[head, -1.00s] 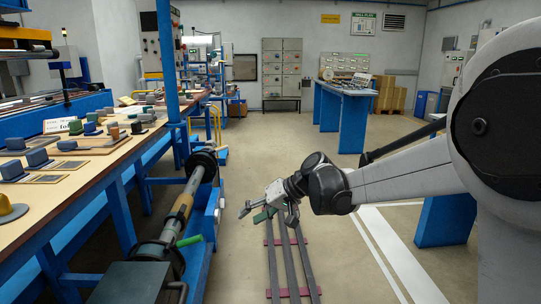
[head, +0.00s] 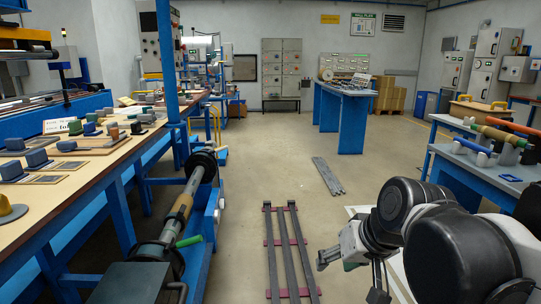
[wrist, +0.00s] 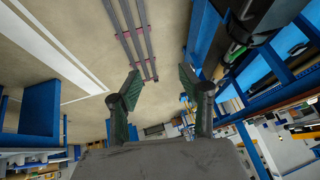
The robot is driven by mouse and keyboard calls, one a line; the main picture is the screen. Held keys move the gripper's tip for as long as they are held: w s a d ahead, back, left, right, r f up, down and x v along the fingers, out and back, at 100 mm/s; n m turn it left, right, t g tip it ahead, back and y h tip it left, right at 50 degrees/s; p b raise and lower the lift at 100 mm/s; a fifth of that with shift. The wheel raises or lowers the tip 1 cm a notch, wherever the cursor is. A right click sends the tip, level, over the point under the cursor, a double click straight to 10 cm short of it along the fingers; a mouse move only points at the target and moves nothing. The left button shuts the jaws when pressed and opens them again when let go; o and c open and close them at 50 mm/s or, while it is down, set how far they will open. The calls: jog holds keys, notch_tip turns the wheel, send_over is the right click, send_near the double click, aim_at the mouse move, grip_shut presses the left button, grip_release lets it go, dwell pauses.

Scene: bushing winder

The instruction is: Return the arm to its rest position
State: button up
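My arm reaches in from the lower right of the head view, folded low over the floor. My gripper (head: 326,260) is at its left end, just right of the grey rails on the floor. In the wrist view my gripper (wrist: 160,77) shows two green-padded fingers spread apart with nothing between them. It is open and empty. The rest of the arm runs out of the head view at the lower right.
Dark rails on pink crossbars (head: 286,250) lie on the floor left of my gripper. A blue winder bench (head: 205,235) stands further left, and a grey-topped bench (head: 478,168) at right. The middle floor is clear around a loose grey bar bundle (head: 327,176).

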jog(key=s+d+f+m+t+h, duration=0.1)
jog(key=s+d+f+h, duration=0.25)
jog(key=s+d, duration=0.5)
notch_tip(320, 180, up, 14)
jog(key=a+p, duration=0.1)
jog(key=p, duration=1.3)
jog(key=shift+s+a+r+y+p, duration=0.25)
jog(key=shift+s+a+y+p, duration=0.1)
jog(key=shift+s, duration=0.1)
